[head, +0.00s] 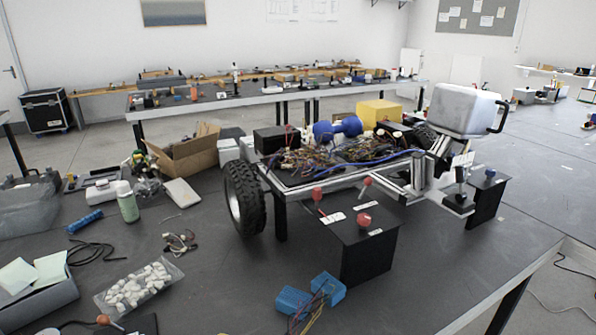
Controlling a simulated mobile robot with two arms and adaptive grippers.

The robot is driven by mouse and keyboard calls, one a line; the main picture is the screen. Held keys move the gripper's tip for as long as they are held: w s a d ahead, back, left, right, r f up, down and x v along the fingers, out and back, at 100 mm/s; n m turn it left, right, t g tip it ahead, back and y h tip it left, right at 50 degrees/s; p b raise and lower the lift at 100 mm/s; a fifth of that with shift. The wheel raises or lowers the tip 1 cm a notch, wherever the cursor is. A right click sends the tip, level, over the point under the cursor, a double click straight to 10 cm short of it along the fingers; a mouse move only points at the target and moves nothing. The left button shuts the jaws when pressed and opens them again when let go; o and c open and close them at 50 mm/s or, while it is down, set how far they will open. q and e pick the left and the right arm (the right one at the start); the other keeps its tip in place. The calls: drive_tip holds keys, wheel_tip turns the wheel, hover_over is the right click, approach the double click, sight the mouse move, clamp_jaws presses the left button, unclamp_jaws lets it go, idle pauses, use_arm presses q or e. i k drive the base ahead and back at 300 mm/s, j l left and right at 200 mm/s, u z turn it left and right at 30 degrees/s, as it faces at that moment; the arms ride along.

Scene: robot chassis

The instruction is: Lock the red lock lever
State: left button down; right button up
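A robot chassis (335,178) with a large black wheel (245,198) stands on the dark table. In front of it is a black box (368,252) with red-tipped parts on and around its top: a round red knob (364,221), a smaller red knob (317,194) and a red-tipped stick (367,181). Neither of my grippers shows in the head view.
Blue battery-like blocks (310,293) with wires lie before the black box. A bag of white pieces (139,287), a green bottle (127,203) and an open cardboard box (187,154) stand at left. The table (452,270) is bare right of the black box.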

sight(368, 181)
drive_tip(key=l+z, duration=0.1)
drive_tip(key=l, duration=1.6)
drive_tip(key=i+l+z, duration=0.15)
drive_tip(key=l, duration=1.55)
drive_tip(key=i+z, duration=0.05)
